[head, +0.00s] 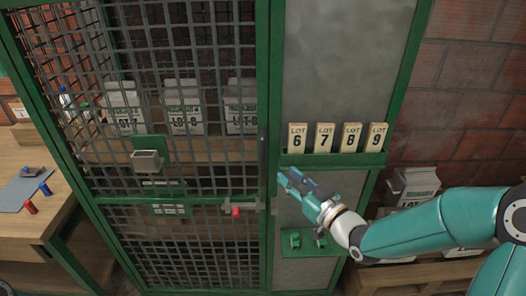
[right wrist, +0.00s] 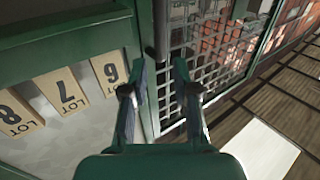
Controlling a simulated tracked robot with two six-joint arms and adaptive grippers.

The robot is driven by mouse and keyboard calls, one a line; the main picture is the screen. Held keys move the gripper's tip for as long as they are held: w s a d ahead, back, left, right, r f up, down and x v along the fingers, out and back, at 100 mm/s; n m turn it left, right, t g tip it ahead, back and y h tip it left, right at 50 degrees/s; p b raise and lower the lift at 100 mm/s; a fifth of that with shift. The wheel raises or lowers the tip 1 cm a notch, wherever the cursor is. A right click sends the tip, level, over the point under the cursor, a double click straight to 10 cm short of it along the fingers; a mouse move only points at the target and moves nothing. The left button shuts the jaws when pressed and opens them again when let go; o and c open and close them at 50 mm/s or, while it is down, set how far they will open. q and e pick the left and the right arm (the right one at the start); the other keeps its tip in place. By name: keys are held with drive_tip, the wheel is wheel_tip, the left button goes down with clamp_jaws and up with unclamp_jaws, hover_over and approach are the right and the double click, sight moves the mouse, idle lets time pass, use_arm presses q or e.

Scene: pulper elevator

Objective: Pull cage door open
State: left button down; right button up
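The cage door (head: 205,201) is a green frame with grey wire mesh, and it looks closed against the green post at its right. A grey latch bar with a red knob (head: 236,211) sits at the door's right edge. My right gripper (head: 281,183) is just right of that edge, in front of the grey panel. In the right wrist view my right gripper (right wrist: 161,72) has its two fingers apart with nothing between them. The green post and the mesh (right wrist: 210,75) show beyond the fingers. Contact with the door cannot be told. My left gripper is not in view.
Lot tags 6 to 9 (head: 325,138) stand on a green ledge right of the door. Labelled bags (head: 183,107) sit on a shelf behind the mesh. A wooden table (head: 22,232) stands at the left. More bags (head: 412,185) lie on a pallet behind my right arm.

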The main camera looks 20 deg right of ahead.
sight(265, 156)
drive_tip(key=p+x, duration=0.3)
drive_tip(key=x, duration=0.7)
drive_tip(key=shift+w, duration=0.15)
drive_tip(key=shift+x, duration=0.8)
drive_tip(key=shift+f, duration=0.1)
clamp_jaws()
